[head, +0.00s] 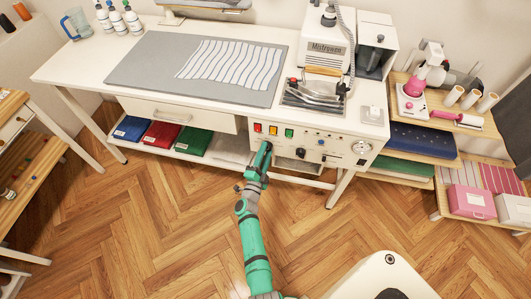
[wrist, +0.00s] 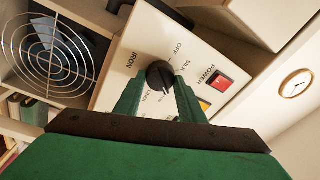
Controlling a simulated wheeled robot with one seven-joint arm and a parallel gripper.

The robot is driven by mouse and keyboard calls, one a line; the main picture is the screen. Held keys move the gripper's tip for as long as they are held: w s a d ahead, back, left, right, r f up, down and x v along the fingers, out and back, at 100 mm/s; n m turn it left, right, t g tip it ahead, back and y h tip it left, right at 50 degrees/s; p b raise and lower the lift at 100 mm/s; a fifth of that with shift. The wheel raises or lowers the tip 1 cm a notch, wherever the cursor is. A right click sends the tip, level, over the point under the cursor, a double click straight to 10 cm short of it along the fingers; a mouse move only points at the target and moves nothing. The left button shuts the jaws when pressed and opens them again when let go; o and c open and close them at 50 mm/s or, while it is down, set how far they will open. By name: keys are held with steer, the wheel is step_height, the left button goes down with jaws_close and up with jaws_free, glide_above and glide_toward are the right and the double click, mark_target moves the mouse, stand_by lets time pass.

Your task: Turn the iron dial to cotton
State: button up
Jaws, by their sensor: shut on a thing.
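The iron dial (wrist: 159,73) is a dark round knob on a white panel marked IRON, in the middle of the wrist view. The words OFF and SILK show beside it; other marks are partly hidden by my fingers, and I cannot tell which mark the dial points to. My gripper (wrist: 160,88) is shut on the dial, with one green finger on each side. In the head view my gripper (head: 264,148) is at the left part of the control panel (head: 326,145) and hides the dial. The iron (head: 318,92) rests on a stand on the table above.
A red power switch (wrist: 221,80) is close to my fingers, with a yellow one beside it. Another black knob (head: 300,153) is to the right on the panel. A round wire guard (wrist: 48,50) shows at left. The wooden floor (head: 150,210) is clear.

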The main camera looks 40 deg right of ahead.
steer(key=shift+d+m, duration=0.1)
steer(key=shift+m, duration=0.9)
steer(key=o, duration=1)
steer(key=shift+o, duration=0.2)
steer(key=v, duration=1.1)
steer(key=shift+w+r, duration=0.1)
steer(key=shift+w, duration=0.05)
